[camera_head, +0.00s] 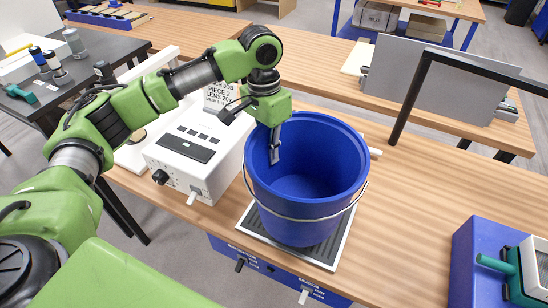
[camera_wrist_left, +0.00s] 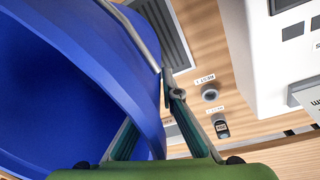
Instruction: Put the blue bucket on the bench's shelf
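The blue bucket (camera_head: 312,218) stands upright at the middle of the wooden bench in the head view, over a dark ribbed mat (camera_head: 334,256) with a pale frame. Its wire handle hangs down around the front. My left gripper (camera_head: 273,150) is at the bucket's back-left rim, one finger reaching down inside. In the left wrist view, the bucket's rim (camera_wrist_left: 130,85) passes between the fingers of my left gripper (camera_wrist_left: 152,105), which close in on the wall from both sides. The bucket's base looks over the mat; a small gap cannot be ruled out. My right gripper is not in view.
A white instrument box (camera_head: 192,160) stands close to the bucket's left. A blue machine (camera_head: 474,262) sits at the right front. A black frame (camera_head: 410,98) and grey panel (camera_head: 432,80) stand at the back right. Bare bench lies right of the bucket.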

